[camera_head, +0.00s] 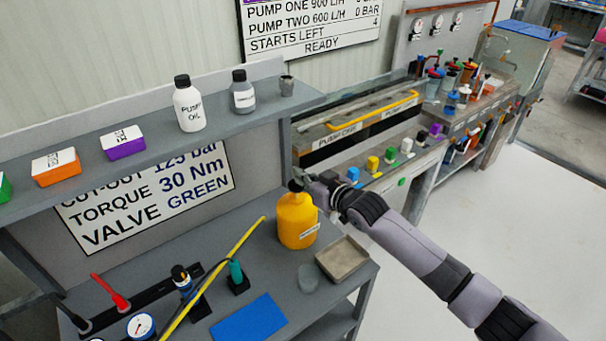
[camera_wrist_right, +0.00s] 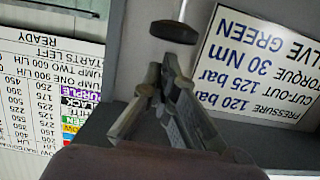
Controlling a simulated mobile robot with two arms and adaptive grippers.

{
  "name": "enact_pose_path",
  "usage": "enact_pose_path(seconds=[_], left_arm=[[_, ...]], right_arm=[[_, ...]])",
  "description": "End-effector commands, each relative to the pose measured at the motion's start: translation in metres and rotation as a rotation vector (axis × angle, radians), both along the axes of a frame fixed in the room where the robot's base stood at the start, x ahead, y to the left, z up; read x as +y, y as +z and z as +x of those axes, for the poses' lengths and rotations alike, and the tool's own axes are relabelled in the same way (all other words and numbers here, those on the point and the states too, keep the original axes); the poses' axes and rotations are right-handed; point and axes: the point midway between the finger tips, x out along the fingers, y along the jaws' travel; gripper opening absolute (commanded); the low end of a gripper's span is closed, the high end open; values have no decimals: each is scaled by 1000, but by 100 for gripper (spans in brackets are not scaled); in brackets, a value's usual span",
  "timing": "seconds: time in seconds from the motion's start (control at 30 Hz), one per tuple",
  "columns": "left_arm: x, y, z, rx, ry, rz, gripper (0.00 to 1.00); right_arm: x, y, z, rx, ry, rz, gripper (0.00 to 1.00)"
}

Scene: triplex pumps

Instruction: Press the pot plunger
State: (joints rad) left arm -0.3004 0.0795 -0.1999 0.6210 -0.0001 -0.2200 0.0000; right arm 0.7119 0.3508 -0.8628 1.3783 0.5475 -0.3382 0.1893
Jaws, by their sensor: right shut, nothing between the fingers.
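The yellow pot (camera_head: 297,222) stands upright on the grey bench in the head view, with a pale label on its side. Its dark plunger knob (camera_head: 295,186) is at the top, partly covered by my right gripper (camera_head: 304,180). In the right wrist view, which is upside down, the black plunger knob (camera_wrist_right: 173,31) sits on a thin rod, just beyond the fingertips of my right gripper (camera_wrist_right: 160,78). The fingers are closed together and empty. I cannot tell whether they touch the knob. My left gripper is not in view.
A shallow tray (camera_head: 342,258) and a grey round piece (camera_head: 308,277) lie in front of the pot. A yellow bar (camera_head: 212,280) slants to its left. The shelf (camera_head: 235,122) with bottles (camera_head: 189,105) is above and behind. The pump bench with coloured knobs (camera_head: 373,164) stands at the right.

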Motion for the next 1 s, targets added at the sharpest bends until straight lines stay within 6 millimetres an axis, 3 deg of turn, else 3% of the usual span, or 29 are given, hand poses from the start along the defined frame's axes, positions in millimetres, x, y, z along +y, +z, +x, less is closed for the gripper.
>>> enact_pose_path(seconds=[0.43,0.73,1.0], left_arm=[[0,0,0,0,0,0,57],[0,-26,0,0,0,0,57],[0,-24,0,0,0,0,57]], right_arm=[[0,-6,-1,0,1,0,0],[0,-41,-1,1,1,0,0],[0,-42,-1,5,0,-4,0]])
